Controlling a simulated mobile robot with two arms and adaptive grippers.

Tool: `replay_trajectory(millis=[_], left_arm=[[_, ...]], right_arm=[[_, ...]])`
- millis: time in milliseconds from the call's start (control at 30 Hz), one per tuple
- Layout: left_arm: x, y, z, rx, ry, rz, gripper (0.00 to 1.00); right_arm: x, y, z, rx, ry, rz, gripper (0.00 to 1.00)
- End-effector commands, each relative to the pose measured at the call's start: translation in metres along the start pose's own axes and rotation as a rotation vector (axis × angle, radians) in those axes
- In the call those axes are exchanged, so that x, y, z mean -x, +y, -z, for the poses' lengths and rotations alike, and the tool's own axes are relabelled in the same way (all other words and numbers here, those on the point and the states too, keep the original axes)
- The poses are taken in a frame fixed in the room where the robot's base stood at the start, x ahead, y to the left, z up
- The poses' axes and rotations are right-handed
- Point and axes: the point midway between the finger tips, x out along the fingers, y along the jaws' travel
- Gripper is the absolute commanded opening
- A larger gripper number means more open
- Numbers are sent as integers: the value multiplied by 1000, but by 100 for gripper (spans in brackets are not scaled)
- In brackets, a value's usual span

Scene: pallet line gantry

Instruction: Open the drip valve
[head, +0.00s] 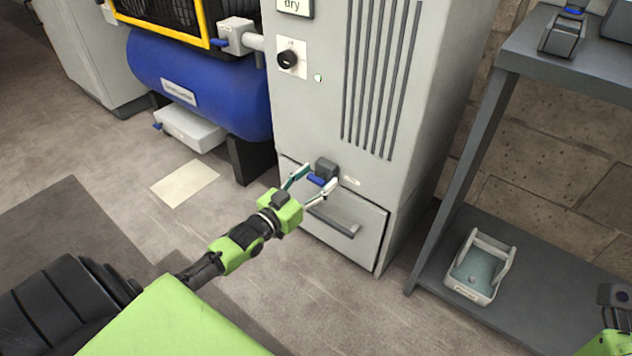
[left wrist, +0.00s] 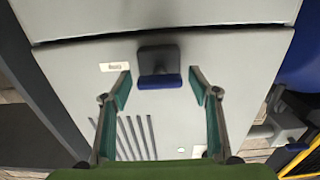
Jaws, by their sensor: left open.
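The drip valve is a dark grey block (head: 326,167) with a blue lever (head: 317,181), low on the front of the tall grey cabinet (head: 320,110), just above a drawer. My left gripper (head: 315,178) is open in front of it, one finger on each side of the lever. In the left wrist view the block (left wrist: 158,58) and the blue lever (left wrist: 158,79) sit centrally between the spread fingertips (left wrist: 159,76), with a visible gap on both sides. My right gripper (head: 613,296) shows only partly at the lower right edge, far from the valve.
The drawer (head: 340,230) with a dark handle is below the valve. A blue tank (head: 195,85) with blue-handled fittings stands left of the cabinet. A shelf rack (head: 530,290) on the right holds a small tray (head: 458,280).

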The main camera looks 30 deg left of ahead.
Motion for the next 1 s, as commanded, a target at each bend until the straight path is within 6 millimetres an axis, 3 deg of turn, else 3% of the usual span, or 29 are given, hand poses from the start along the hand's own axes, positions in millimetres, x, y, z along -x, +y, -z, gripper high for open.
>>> replay_trajectory(millis=[267,400,900,1000], left_arm=[[-1,0,0,0,0,0,53],[-1,0,0,0,0,0,17],[-1,1,3,-88,-1,0,17],[-1,1,4,-153,0,0,17]], right_arm=[[-1,0,0,0,2,1,0],[-1,0,0,0,2,1,0],[-5,1,3,-2,-7,-9,0],[5,1,0,-6,-52,-18,0]])
